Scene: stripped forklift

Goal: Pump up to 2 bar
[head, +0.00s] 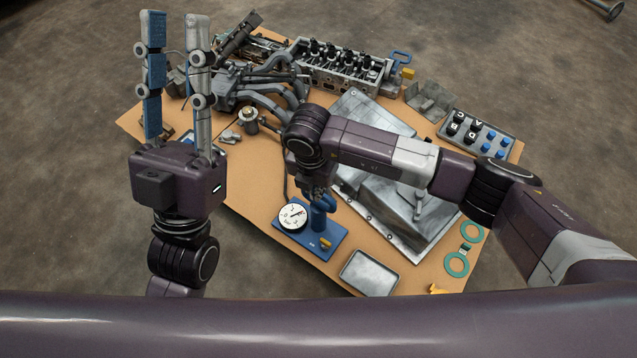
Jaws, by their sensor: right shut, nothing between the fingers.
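A small blue hand pump (319,219) stands upright on a blue base plate on the workbench. Its round white gauge (292,217) faces up at the plate's left; the needle's reading is too small to tell. My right gripper (318,194) points down at the top of the pump, shut with nothing between its fingers. It hides part of the pump's top, and I cannot tell whether it touches. My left gripper (175,18) is raised at the left with its fingers pointing up, open and empty, away from the pump.
A small metal tray (368,273) and green rings (457,264) lie in front.

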